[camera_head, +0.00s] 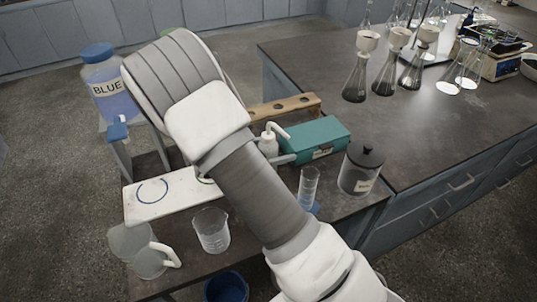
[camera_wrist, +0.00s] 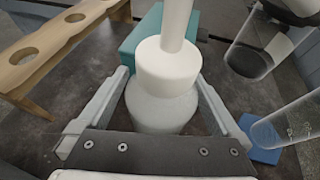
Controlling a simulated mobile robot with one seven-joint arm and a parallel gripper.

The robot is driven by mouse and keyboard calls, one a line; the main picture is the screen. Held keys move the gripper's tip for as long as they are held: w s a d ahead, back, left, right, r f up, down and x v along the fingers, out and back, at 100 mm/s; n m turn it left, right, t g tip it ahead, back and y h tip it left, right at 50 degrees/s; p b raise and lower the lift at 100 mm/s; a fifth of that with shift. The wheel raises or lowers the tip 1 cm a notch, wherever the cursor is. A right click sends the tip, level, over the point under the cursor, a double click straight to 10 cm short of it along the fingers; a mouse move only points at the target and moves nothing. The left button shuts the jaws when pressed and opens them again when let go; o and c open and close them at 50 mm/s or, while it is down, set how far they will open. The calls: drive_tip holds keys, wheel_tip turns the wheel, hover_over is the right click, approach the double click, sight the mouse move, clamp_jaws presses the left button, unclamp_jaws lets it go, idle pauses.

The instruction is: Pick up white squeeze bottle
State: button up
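The white squeeze bottle (camera_head: 268,145) stands on the lower bench in front of a teal box, its bent spout pointing up and right. In the wrist view the bottle (camera_wrist: 160,105) is upright between the two fingers of my gripper (camera_wrist: 163,78). The fingers are spread, one on each side of the bottle's body, with a gap near their bases. Whether the fingertips touch the bottle is hard to tell. My forearm hides most of the gripper in the head view.
A teal box (camera_head: 318,140) and a wooden rack with holes (camera_head: 285,108) stand behind the bottle. A graduated cylinder (camera_head: 308,188) and a lidded dark jar (camera_head: 359,170) stand to the right. A beaker (camera_head: 212,232) and a pitcher (camera_head: 150,262) are at the front left.

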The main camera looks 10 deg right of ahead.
drive_tip(key=c, duration=0.7)
drive_tip(key=shift+r, duration=0.1)
